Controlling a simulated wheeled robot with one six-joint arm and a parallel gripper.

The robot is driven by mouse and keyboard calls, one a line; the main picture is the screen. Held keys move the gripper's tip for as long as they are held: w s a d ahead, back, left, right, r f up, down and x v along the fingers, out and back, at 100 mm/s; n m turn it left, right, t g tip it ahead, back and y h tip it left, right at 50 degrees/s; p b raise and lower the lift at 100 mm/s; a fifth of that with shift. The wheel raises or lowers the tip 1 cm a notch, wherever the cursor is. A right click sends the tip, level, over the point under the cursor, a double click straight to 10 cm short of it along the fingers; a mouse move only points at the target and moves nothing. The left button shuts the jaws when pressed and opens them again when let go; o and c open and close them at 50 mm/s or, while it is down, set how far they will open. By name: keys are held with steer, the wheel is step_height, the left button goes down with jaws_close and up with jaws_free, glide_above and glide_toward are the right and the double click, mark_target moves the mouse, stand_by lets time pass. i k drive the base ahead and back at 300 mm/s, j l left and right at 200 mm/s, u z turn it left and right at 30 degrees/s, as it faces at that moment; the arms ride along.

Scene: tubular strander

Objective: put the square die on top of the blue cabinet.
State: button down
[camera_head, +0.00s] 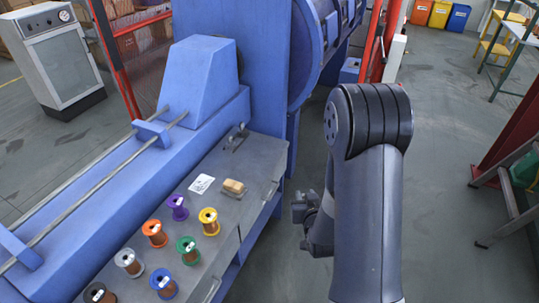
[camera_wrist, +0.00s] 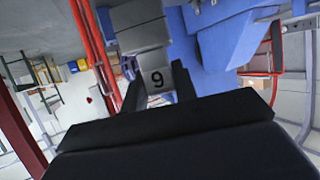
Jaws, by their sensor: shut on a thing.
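In the wrist view, a small grey block marked 9 (camera_wrist: 157,79), which looks like the square die, sits between the two dark fingers of my gripper (camera_wrist: 158,88). My gripper is shut on it. In the head view, my arm covers most of the gripper; a dark part of it (camera_head: 303,210) shows right of the grey bench, over the floor. I cannot make out the die there. A small blue box (camera_head: 350,71) shows behind the blue machine; I cannot tell if it is the blue cabinet.
The grey bench (camera_head: 222,245) carries several wire spools (camera_head: 208,222), a white card (camera_head: 201,184) and a tan block (camera_head: 233,187). The blue machine (camera_head: 232,70) stands behind it. A stepladder (camera_head: 515,205) is at right. Grey floor is open at upper right.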

mark_target(257, 155)
steer(key=i+l+z, duration=0.1)
steer(key=i, duration=0.75)
steer(key=i+l+z, duration=0.15)
steer(key=i, duration=0.65)
